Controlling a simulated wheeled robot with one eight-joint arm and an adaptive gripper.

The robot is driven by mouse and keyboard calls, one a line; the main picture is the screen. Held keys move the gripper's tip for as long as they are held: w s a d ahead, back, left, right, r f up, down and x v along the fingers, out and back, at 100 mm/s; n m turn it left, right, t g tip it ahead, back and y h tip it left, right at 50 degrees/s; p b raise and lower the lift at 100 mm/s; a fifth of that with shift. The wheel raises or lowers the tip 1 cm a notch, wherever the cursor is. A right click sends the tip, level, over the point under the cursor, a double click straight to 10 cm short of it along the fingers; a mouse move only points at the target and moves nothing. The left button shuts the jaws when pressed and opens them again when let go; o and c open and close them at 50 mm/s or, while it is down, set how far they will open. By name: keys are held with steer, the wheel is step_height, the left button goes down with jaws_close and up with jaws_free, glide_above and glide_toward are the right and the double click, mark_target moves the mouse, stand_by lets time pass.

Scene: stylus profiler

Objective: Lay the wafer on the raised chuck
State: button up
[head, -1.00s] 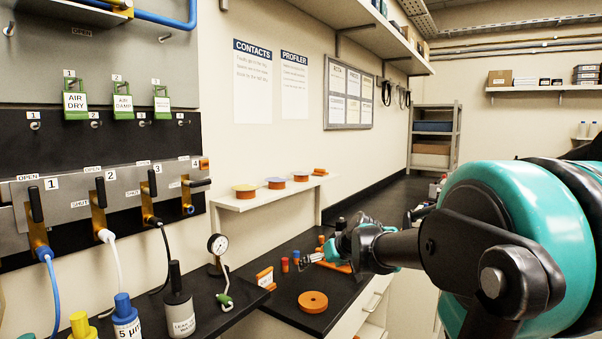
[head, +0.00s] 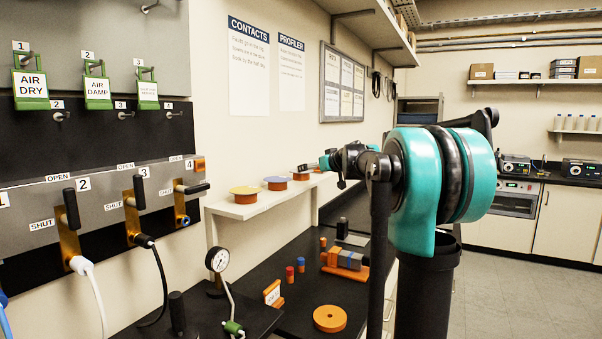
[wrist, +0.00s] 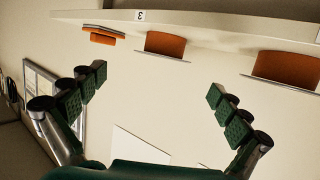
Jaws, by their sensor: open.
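Several orange round stands stand in a row on the white wall shelf. In the head view one carries a yellow disc (head: 246,190), one a blue-grey disc (head: 276,179), and a third stand (head: 300,176) is small. I cannot tell which disc is the wafer. My gripper (head: 325,163) is near the shelf's far right end. In the wrist view, which looks upside down, its fingers (wrist: 160,100) are spread with nothing between them. I cannot identify the raised chuck with certainty; an orange disc with a central hole (head: 330,318) lies on the black bench.
The white shelf (head: 225,208) sits above the black bench. A dial gauge (head: 218,260), small red and blue pegs (head: 290,275) and an orange holder with grey blocks (head: 346,262) stand on the bench. The valve panel (head: 100,215) is at left. Floor at right is clear.

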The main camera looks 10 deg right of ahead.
steer(key=x, duration=0.5)
steer(key=shift+a+x, duration=0.15)
steer(key=shift+x, duration=1.2)
steer(key=shift+a+x, duration=0.15)
steer(key=shift+x, duration=1.2)
steer(key=shift+s+r, duration=0.1)
steer(key=shift+r, duration=0.05)
steer(key=shift+c, duration=0.6)
steer(key=c, duration=0.6)
